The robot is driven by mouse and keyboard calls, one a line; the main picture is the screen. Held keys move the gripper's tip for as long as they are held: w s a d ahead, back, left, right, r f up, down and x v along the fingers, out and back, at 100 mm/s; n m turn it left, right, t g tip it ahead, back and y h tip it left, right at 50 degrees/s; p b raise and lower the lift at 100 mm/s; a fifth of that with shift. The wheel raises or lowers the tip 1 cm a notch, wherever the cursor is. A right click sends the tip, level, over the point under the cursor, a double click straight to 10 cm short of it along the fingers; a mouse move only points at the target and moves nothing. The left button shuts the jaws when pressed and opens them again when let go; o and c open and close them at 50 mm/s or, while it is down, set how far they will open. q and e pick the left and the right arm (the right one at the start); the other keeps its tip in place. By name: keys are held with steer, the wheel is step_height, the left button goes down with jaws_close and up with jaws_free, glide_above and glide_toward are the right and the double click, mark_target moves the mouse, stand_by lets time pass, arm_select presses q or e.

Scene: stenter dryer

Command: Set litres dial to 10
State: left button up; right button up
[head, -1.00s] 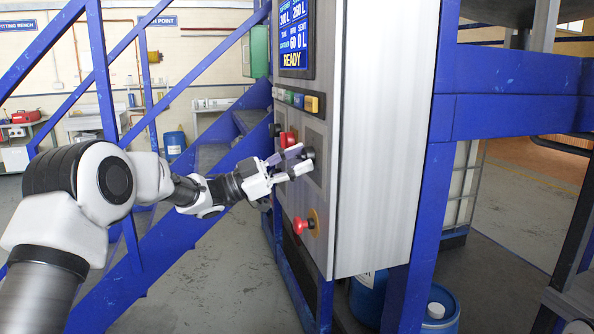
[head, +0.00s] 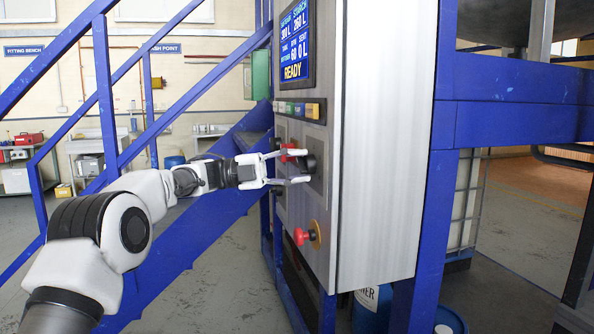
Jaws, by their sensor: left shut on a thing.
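The grey control cabinet (head: 385,150) stands in the middle, with its panel facing left. A black dial (head: 311,164) sits on a square plate on the panel; I take it for the litres dial, though no label is legible. My left gripper (head: 304,167) reaches it from the left, its two fingers above and below the knob, shut on it. The pointer mark on the dial is too small to read. The screen (head: 294,42) above shows READY and a line ending in what looks like 0 L. My right gripper is out of view.
A red knob (head: 290,151) is just behind the upper finger. A red mushroom button (head: 302,236) sits lower on the panel, and a row of coloured buttons (head: 299,110) above. Blue stair rails (head: 105,90) stand behind my arm.

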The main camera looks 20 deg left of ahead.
arm_select(q)
steer(key=shift+m+y+b, duration=0.3)
steer(key=shift+m+y, duration=0.65)
steer(key=shift+m, duration=1.3)
steer(key=shift+m+y+b, duration=0.25)
steer(key=shift+m+y, duration=0.7)
steer(key=shift+m, duration=1.3)
steer(key=o, duration=1.1)
steer(key=shift+s, duration=0.1)
steer(key=shift+o, duration=0.2)
steer(key=shift+r, duration=0.15)
steer(key=shift+r, duration=0.1)
